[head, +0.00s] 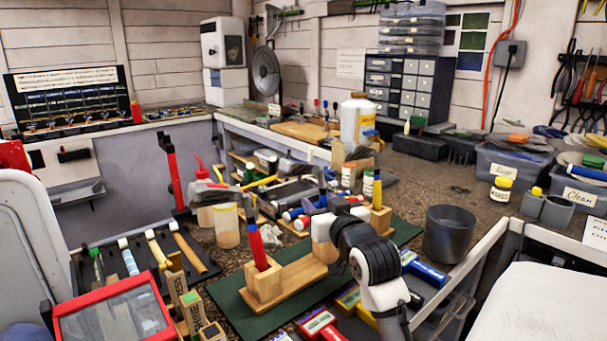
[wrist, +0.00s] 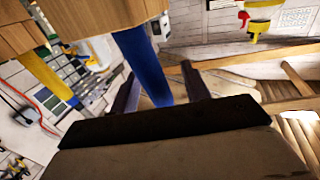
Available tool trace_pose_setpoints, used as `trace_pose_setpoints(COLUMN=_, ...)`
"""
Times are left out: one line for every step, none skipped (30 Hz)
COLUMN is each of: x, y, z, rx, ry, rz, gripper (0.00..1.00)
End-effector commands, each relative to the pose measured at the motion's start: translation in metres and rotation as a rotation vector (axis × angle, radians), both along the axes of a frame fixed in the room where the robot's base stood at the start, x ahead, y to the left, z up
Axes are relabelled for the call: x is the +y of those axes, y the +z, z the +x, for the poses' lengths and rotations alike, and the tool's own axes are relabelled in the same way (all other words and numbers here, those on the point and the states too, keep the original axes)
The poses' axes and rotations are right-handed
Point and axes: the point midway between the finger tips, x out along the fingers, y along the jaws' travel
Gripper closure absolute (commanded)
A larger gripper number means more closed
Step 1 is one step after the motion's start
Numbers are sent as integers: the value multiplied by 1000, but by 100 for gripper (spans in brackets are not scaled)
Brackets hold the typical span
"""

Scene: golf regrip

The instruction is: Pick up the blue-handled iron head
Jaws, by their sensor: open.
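The blue-handled iron head (head: 322,188) stands upright in the wooden stand (head: 292,283) in the head view, between a red-handled one (head: 254,236) and a yellow-handled one (head: 378,178). My arm partly covers its lower part there. In the wrist view the blue handle (wrist: 146,68) comes out of a wooden block and runs between the two fingers of my gripper (wrist: 160,80). The fingers are apart, one on each side of the handle. I cannot tell whether either touches it. The yellow handle (wrist: 45,75) shows to the left.
The stand sits on a green mat (head: 232,295). A dark round bin (head: 449,234) stands to the right. A red-framed tray (head: 115,312) is at the front left. Bottles and tools crowd the bench behind the stand.

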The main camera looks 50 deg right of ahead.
Motion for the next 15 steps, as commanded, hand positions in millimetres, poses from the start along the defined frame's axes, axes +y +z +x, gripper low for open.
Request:
trace_pose_setpoints(x=0, y=0, z=0, rx=0, ry=0, rz=0, gripper=53)
trace_pose_setpoints(x=0, y=-1, z=0, rx=0, ry=0, rz=0, gripper=53)
trace_pose_setpoints(x=0, y=-1, z=0, rx=0, ry=0, rz=0, gripper=53)
trace_pose_setpoints(x=0, y=-1, z=0, rx=0, ry=0, rz=0, gripper=56)
trace_pose_setpoints(x=0, y=-1, z=0, rx=0, ry=0, rz=1, gripper=60)
trace_pose_setpoints(x=0, y=-1, z=0, rx=0, ry=0, rz=1, gripper=65)
trace_pose_setpoints(x=0, y=-1, z=0, rx=0, ry=0, rz=1, gripper=69)
trace_pose_setpoints(x=0, y=-1, z=0, rx=0, ry=1, rz=1, gripper=73)
trace_pose_setpoints(x=0, y=-1, z=0, rx=0, ry=1, rz=1, gripper=78)
trace_pose_setpoints(x=0, y=-1, z=0, rx=0, ry=1, rz=1, gripper=82)
trace_pose_setpoints(x=0, y=0, z=0, rx=0, ry=1, rz=1, gripper=86)
trace_pose_setpoints(x=0, y=0, z=0, rx=0, ry=1, rz=1, gripper=91)
trace_pose_setpoints(x=0, y=-1, z=0, rx=0, ry=1, rz=1, gripper=95)
trace_pose_setpoints(x=0, y=-1, z=0, rx=0, ry=1, rz=1, gripper=98)
trace_pose_setpoints(x=0, y=0, z=0, rx=-2, ry=1, rz=0, gripper=98)
